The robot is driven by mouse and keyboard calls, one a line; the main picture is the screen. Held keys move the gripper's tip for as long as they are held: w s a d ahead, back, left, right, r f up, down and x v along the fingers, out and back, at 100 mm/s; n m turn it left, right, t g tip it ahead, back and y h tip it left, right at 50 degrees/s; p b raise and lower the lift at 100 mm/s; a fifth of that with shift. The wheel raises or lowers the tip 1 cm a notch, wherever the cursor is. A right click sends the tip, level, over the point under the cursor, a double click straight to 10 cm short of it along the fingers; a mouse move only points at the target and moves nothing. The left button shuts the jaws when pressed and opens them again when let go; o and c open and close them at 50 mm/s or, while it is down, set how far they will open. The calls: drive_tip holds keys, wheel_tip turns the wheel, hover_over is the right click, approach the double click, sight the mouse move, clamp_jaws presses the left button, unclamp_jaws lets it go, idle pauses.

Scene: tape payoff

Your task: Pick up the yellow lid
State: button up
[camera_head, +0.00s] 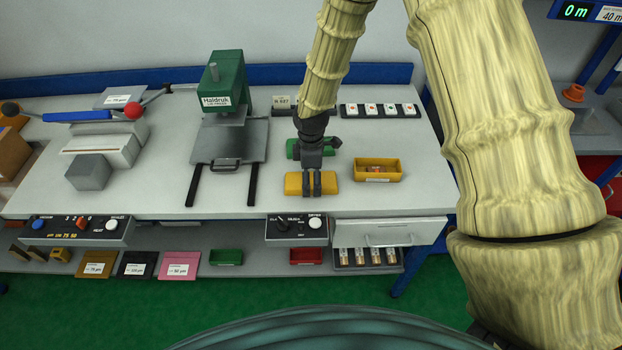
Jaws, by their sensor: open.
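The yellow lid (292,185) is a small flat yellow piece lying on the grey bench top, near its front edge. My gripper (312,192) is directly over the middle of it, pointing down, with its two dark fingers open. The fingers hide part of the lid's middle. I cannot tell whether the fingertips touch the lid, and nothing is seen held between them.
A yellow bin (378,179) with small contents stands just right of the lid. A green piece (293,148) lies behind my gripper. A green Haidruk press (224,85) with a grey plate stands to the left. A drawer (390,231) is below the bench front.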

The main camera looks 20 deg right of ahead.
drive_tip(key=shift+f, duration=0.15)
drive_tip(key=c, duration=1.1)
